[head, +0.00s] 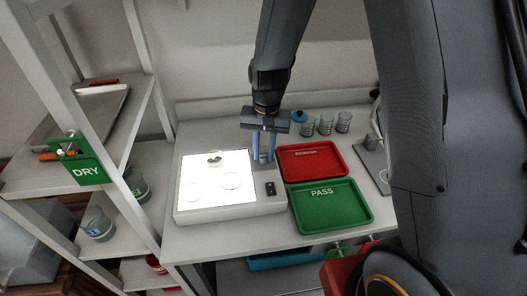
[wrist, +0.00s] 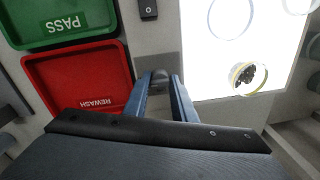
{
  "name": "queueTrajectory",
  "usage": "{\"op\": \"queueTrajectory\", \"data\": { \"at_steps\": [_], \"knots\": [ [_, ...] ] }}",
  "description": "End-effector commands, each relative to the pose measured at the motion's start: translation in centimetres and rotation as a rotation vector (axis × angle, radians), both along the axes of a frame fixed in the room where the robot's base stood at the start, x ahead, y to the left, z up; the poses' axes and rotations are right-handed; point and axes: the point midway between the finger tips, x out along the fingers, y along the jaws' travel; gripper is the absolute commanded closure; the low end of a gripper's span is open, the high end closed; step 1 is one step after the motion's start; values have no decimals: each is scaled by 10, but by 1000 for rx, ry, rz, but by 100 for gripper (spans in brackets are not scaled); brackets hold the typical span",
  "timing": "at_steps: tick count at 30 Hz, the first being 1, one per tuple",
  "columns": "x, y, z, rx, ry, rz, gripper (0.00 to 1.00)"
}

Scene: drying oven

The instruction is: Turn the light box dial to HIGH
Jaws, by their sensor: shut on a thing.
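The light box (head: 216,212) sits on the bench with its panel glowing bright white. My gripper (head: 264,161) points down at the box's right-hand strip, beside the lit panel. In the wrist view its two blue fingers (wrist: 162,98) are shut on the grey dial (wrist: 160,76), which shows between the tips. The dial's marks and pointer are hidden or too small to read. In the head view the fingers mostly cover the dial. A black rocker switch (head: 270,188) is on the same strip, nearer the front; it also shows in the wrist view (wrist: 148,9).
Round glass dishes (head: 231,181) lie on the lit panel, one with dark specks (head: 215,160). A red REWASH tray (head: 312,160) and a green PASS tray (head: 330,206) are close on the right. Several glass beakers (head: 326,125) stand behind. A shelf with a DRY sign (head: 86,172) is left.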

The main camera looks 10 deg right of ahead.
Motion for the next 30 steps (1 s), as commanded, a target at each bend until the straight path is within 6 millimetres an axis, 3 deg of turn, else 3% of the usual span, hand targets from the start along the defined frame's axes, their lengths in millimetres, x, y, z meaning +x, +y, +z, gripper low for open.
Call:
{"op": "queueTrajectory", "data": {
  "at_steps": [5,6,9,20,30],
  "knots": [
    [2,-1,1,0,-3,-1,99],
    [1,-1,1,0,-3,-1,73],
    [1,-1,1,-1,-2,-1,59],
    [0,1,3,1,-1,3,59],
    [1,-2,45,1,-5,1,59]
  ]
}}
